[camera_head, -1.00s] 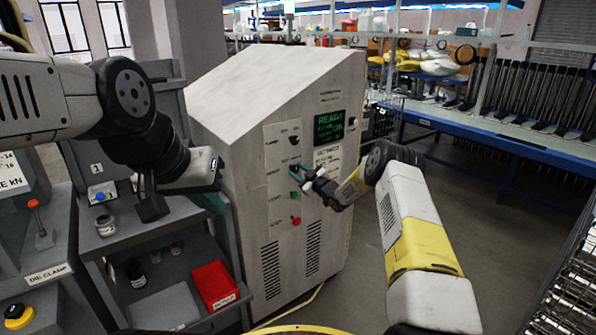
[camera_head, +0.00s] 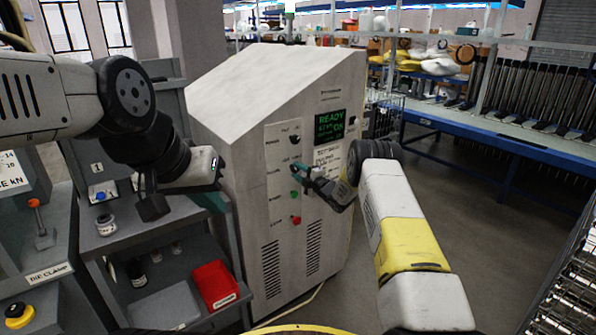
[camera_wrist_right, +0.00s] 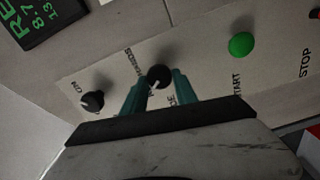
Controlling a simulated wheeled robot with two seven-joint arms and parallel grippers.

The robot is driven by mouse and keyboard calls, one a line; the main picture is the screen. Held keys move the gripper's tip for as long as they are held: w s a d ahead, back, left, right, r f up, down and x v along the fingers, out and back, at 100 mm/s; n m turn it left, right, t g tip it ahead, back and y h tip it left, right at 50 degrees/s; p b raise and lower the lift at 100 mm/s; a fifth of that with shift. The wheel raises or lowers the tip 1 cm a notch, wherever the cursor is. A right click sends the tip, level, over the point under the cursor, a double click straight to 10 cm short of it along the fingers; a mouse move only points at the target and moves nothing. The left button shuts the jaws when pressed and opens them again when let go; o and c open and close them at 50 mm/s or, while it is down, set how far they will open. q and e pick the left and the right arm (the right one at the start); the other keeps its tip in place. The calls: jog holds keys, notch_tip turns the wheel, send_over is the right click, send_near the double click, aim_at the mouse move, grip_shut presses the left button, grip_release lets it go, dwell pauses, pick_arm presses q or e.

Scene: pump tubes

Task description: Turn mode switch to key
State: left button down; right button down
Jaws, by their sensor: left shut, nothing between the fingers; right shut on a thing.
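The mode switch (camera_wrist_right: 158,77) is a black round knob with a light mark on a pale control panel (camera_wrist_right: 205,62). Letters beside it are partly hidden by my fingers. My right gripper (camera_wrist_right: 158,86) is shut on this knob, with a teal finger on each side. In the head view my right gripper (camera_head: 303,170) is at the second control from the top, and its fingers hide most of the knob. My left gripper (camera_head: 213,202) is shut and empty, over the grey shelf unit at the left.
Another black knob (camera_head: 294,139) sits above, a green start button (camera_head: 294,195) and red stop button (camera_head: 296,219) below. A lit green display (camera_head: 330,126) reads READY. Floor to the right is clear.

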jog(key=shift+f+n, duration=0.15)
jog(key=shift+n, duration=0.65)
jog(key=c, duration=1)
grip_release()
jog(key=v, duration=0.7)
jog(key=shift+s+d, duration=0.25)
jog(key=shift+s, duration=0.05)
